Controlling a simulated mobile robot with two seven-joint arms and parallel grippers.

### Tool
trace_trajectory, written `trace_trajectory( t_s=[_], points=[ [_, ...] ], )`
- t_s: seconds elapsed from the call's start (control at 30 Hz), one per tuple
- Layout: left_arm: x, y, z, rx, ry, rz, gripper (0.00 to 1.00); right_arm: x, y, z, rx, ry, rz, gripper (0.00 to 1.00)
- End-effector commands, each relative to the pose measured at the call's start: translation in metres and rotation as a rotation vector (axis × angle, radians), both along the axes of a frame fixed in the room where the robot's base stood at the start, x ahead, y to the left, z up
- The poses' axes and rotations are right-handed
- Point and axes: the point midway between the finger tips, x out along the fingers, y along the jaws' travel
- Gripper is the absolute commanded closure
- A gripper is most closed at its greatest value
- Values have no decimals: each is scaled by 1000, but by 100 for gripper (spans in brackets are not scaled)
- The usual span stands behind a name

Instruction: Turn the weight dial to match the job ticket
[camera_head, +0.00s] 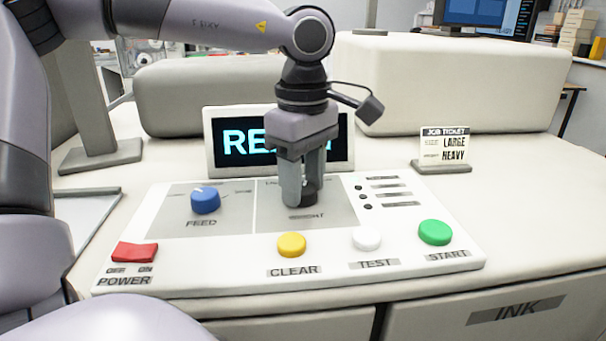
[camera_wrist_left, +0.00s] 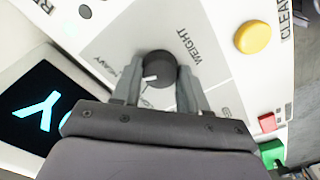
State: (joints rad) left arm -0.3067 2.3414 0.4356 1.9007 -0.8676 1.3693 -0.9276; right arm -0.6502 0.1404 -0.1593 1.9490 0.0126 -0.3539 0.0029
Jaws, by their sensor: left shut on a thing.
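The black weight dial (camera_head: 310,190) sits on the white control panel (camera_head: 205,274), partly hidden by my left gripper (camera_head: 300,192). My left gripper points down and is shut on the dial. In the left wrist view the dial (camera_wrist_left: 160,66) is between the two fingers. Its white mark points down and slightly left there, not at the HEAVY label (camera_wrist_left: 103,63), which lies to its left. The job ticket (camera_head: 444,143) stands behind the panel on the right and reads LARGE and HEAVY. My right gripper is not in view.
A blue FEED dial (camera_head: 205,200) is left of the gripper. A red power switch (camera_head: 135,252), yellow CLEAR (camera_head: 291,244), white TEST (camera_head: 367,238) and green START (camera_head: 435,232) buttons line the front. A display (camera_head: 235,145) stands close behind the gripper, its text partly hidden.

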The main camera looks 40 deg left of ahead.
Motion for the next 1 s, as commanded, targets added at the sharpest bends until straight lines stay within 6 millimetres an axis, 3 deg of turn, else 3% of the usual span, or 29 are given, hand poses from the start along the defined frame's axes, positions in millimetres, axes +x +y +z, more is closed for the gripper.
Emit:
trace_trajectory(
  t_s=[0.47,0.5,0.57,0.87,1.0],
  points=[
    [1,0,1,0,-3,-89,87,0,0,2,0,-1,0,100],
    [1,0,1,0,-3,-89,47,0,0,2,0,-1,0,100],
    [1,0,1,0,-3,-89,31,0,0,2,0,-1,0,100],
    [1,0,2,0,-3,-87,31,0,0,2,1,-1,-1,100],
    [1,0,16,0,-6,-86,31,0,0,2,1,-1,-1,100]
  ],
)
